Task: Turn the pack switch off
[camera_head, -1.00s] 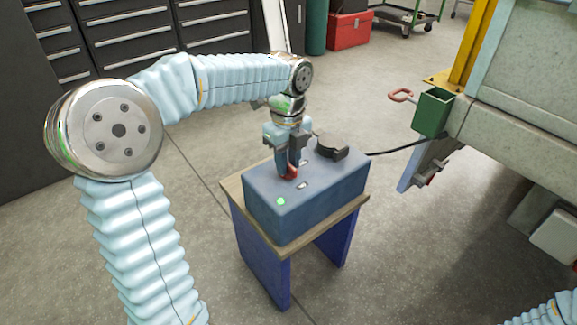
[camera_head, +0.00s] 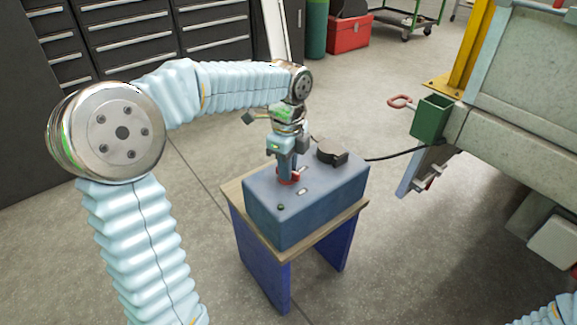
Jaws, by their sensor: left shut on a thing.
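The pack (camera_head: 322,195) is a blue-grey box on a small stand with a wooden top (camera_head: 231,190) and blue legs. Its red switch (camera_head: 294,179) is on top, partly hidden by my left gripper (camera_head: 287,173). My left gripper points down from above and is shut on the red switch. A small round lamp (camera_head: 280,207) near the front corner of the pack looks dark. Pale slot marks lie on the top beside the switch. My right gripper is not in view; only a bit of my right arm shows at the lower right corner.
A dark round plug (camera_head: 332,152) sits on the back of the pack, with a black cable (camera_head: 405,150) running right to the trailer frame (camera_head: 520,110). A green holder (camera_head: 432,116) with a red-handled pin (camera_head: 406,101) is on the frame. Open floor lies around the stand.

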